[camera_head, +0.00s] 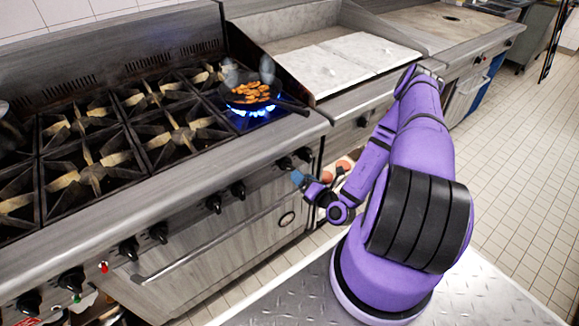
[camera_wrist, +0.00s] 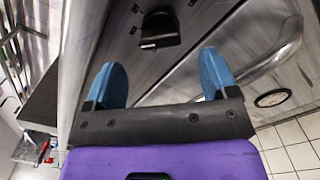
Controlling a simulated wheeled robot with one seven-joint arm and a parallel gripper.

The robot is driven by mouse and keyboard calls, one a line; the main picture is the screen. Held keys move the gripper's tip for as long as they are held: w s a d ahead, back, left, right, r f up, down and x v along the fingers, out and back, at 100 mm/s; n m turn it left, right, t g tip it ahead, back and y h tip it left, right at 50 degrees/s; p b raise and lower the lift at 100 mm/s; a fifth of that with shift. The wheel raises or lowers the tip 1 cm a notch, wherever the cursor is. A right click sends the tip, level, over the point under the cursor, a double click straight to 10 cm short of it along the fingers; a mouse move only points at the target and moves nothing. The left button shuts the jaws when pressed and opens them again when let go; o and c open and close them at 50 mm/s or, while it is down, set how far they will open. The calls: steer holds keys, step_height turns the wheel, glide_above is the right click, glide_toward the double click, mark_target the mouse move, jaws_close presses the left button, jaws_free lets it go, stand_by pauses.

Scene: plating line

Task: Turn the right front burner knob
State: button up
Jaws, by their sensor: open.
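Black burner knobs line the front panel of the range; a pair at its right end holds one knob (camera_head: 285,163) and another (camera_head: 304,155) beside it. My gripper (camera_head: 297,178) is just in front of this pair, its blue fingertips partly overlapping the panel. In the wrist view a black knob (camera_wrist: 158,30) with a pale mark lies ahead, between the lines of the two fingers. My gripper (camera_wrist: 165,82) is open and empty, its fingertips apart from that knob. I cannot tell which of the pair this is.
The right front burner has a blue flame (camera_head: 250,113) under a black pan (camera_head: 250,91) of food, with steam or smoke above. Its handle points right. Tiled floor (camera_head: 515,180) is clear at right.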

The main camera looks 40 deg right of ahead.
mark_target(292, 168)
steer(key=w, duration=0.7)
steer(key=shift+w+a, duration=0.15)
steer(key=shift+w, duration=0.25)
steer(key=c, duration=0.9)
